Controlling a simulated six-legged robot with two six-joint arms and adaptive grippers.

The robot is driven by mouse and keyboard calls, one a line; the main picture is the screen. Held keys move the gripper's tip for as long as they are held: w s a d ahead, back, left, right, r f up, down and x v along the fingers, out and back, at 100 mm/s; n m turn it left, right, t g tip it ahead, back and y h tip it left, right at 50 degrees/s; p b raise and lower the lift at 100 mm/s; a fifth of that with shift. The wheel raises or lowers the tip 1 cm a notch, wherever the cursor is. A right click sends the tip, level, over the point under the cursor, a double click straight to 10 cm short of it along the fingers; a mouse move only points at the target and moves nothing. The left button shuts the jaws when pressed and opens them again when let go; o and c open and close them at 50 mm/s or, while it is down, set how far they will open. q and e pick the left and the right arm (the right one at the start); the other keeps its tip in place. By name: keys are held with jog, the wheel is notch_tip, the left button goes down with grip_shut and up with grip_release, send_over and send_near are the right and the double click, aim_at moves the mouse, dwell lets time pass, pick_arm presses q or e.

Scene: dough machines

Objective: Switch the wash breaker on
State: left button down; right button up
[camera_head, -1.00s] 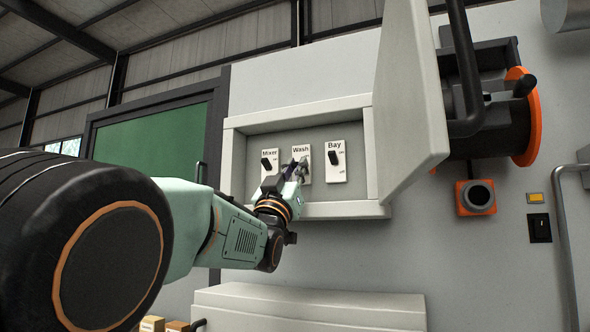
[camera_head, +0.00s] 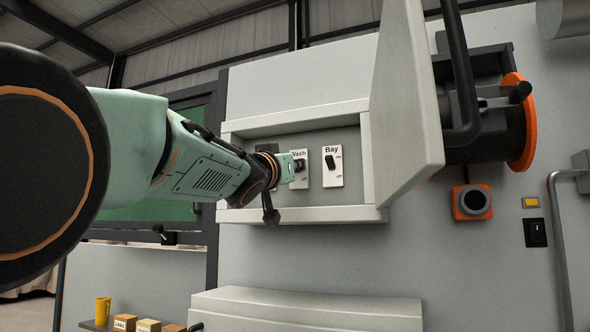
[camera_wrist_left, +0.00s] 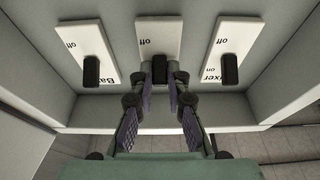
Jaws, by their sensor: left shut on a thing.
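The Wash breaker (camera_head: 301,182) is the middle of three white breaker plates in the open wall box. My left gripper (camera_head: 297,165) reaches it from the left, level with its lever. In the left wrist view, which is upside down, the two fingers (camera_wrist_left: 163,78) are shut on the black Wash lever (camera_wrist_left: 159,66), one on each side. "Off" shows on its plate (camera_wrist_left: 158,35); the fingers partly hide the lever, and I cannot tell its setting for sure. My right gripper is not in view.
The Bay breaker (camera_head: 332,177) is right of Wash. The Mixer breaker (camera_wrist_left: 236,40) shows in the wrist view; my arm hides it in the head view. The box's rim (camera_head: 300,216) surrounds them, and its open door (camera_head: 408,95) stands out at right.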

pick_arm(q)
jog(key=shift+s+r, duration=0.2)
jog(key=shift+r, duration=0.45)
jog(key=c, duration=1.7)
grip_release()
jog(key=shift+c, duration=0.2)
jog(key=o, duration=0.4)
jog(key=shift+s+f, duration=0.1)
jog(key=shift+f, duration=0.2)
jog(key=shift+f, duration=0.1)
jog(key=shift+v, duration=3.55)
jog(key=shift+a, duration=0.15)
